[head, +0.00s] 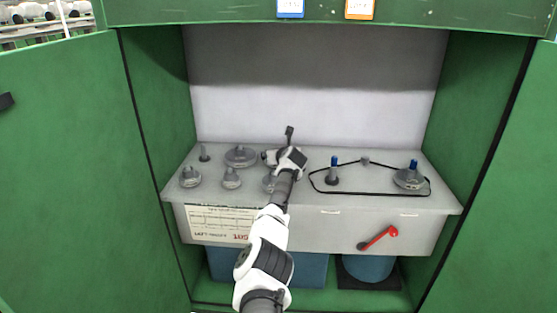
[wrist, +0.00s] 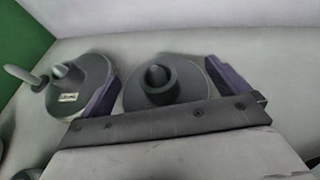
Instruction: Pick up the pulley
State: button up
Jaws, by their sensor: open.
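Several grey pulleys stand on a light grey bench; one wide pulley (head: 241,156) is at the back left and smaller ones (head: 190,178) (head: 231,178) are in front. The frames do not settle which one the task names. My gripper (head: 285,158) is above the middle of the bench. In the wrist view, my open gripper (wrist: 165,88) has purple-lined fingers on either side of a round grey pulley (wrist: 163,78) with a dark raised hub. Its near edge is hidden by the gripper body. A second grey pulley (wrist: 70,84) with a small label lies just outside the left finger.
A black belt (head: 370,194) loops round a blue-topped post (head: 333,172) and a blue-topped pulley (head: 410,180) on the right. A red crank (head: 380,238) juts from the bench front. Green cabinet walls (head: 490,170) close both sides.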

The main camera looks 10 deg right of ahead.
jog(key=c, duration=0.9)
jog(key=shift+c, duration=0.2)
jog(key=shift+r, duration=0.1)
notch_tip(320, 180, up, 18)
jog(key=p, duration=0.2)
jog(key=shift+d, duration=0.15)
